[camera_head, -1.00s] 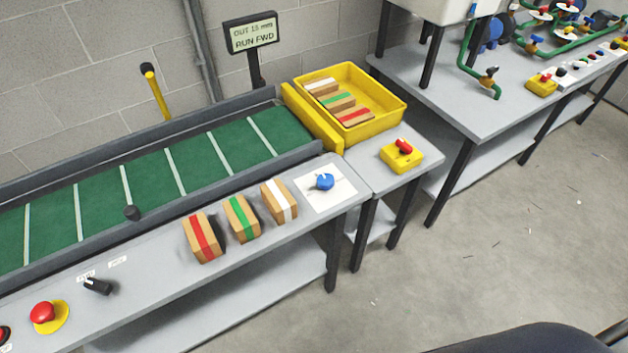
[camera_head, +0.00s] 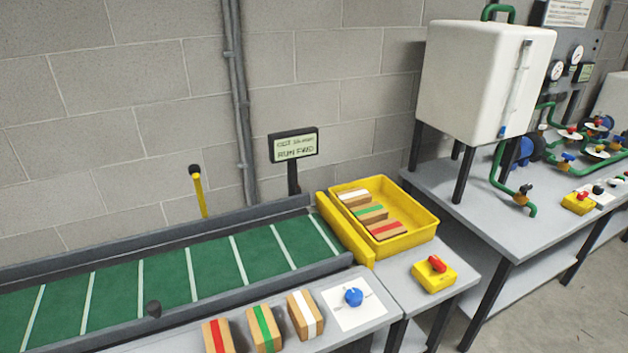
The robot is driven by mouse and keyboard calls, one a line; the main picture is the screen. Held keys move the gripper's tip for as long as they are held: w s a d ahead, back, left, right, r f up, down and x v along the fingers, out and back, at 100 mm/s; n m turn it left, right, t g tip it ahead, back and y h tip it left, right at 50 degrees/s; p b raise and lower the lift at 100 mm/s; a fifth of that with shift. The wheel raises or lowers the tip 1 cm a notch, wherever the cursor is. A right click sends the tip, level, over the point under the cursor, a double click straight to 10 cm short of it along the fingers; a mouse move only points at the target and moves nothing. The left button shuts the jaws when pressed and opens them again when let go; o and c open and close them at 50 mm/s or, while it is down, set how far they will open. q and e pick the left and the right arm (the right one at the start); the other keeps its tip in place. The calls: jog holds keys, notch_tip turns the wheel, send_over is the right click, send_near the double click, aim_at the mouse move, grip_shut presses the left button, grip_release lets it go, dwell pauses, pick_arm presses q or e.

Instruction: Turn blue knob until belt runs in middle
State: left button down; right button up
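The blue knob (camera_head: 353,297) stands on a white plate (camera_head: 340,312) at the right end of the bench, beside the conveyor. The green belt (camera_head: 210,272) has white cross stripes and lies between dark side rails. The display (camera_head: 293,146) behind the belt's end reads "RUN FWD" on its lower line; its upper line starts with "OUT" and its number is too blurred to read. Neither of my grippers shows in the head view, and nothing touches the knob.
Blocks with red (camera_head: 217,337), green (camera_head: 265,328) and white (camera_head: 304,315) bands stand on the bench left of the knob. A yellow crate (camera_head: 412,238) holds similar blocks. A yellow box with a red switch (camera_head: 436,272) sits right of the knob. Floor is free at lower right.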

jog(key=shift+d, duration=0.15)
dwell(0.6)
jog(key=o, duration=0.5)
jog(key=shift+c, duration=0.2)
